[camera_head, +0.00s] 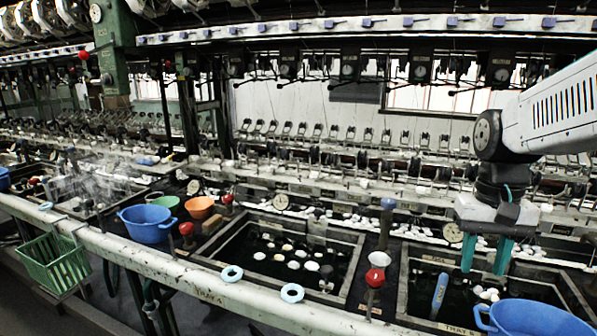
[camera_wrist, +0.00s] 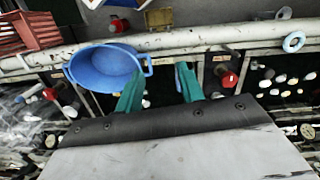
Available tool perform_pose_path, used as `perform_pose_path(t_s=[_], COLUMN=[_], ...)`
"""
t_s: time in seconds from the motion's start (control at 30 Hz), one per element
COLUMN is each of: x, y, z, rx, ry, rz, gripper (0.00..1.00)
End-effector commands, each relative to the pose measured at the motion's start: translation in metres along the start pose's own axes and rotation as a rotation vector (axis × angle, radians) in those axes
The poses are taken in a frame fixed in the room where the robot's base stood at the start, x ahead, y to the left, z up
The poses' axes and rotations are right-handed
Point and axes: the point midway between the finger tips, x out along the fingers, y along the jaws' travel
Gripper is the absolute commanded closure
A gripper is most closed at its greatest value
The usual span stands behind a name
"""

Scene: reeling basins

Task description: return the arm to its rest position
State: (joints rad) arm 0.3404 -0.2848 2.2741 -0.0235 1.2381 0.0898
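My arm (camera_head: 555,108) reaches in from the right edge of the head view, with the wrist bent downward. My gripper (camera_head: 487,262) hangs at its end over the right-hand basin (camera_head: 402,285). Its two teal fingers point down and stand apart with nothing between them. In the wrist view the fingers of my gripper (camera_wrist: 158,82) are also apart and empty. A blue tub (camera_head: 535,318) is below and to the right of the gripper in the head view. It shows left of the fingers in the wrist view (camera_wrist: 104,68). The gripper appears apart from it.
A middle basin (camera_head: 350,262) holds dark water and several pale cocoons. A blue brush-like object (camera_head: 439,296) stands in the right basin. Red-knobbed valves (camera_head: 375,278) and a white rail (camera_head: 240,303) with blue-white rings (camera_head: 292,293) run along the front. Reeling machinery fills the back.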

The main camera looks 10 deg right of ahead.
Motion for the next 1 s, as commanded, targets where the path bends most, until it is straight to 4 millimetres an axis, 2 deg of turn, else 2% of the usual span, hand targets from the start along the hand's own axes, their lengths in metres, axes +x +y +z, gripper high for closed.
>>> perform_pose_path(t_s=[0.03,0.2,0.3,0.4,0.53,1.0], x=[0.003,0.019,0.026,0.026,0.017,0.017], y=[-0.010,-0.032,-0.039,-0.044,-0.050,-0.050], z=[0.023,0.087,0.114,0.131,0.139,0.139], rx=[-0.070,-0.242,-0.301,-0.352,-0.396,-0.396], ry=[0.015,0.061,0.097,0.140,0.193,0.193], rz=[-0.002,-0.009,-0.014,-0.020,-0.030,-0.030], gripper=[0.62,0.62,0.62,0.62,0.62,0.62])
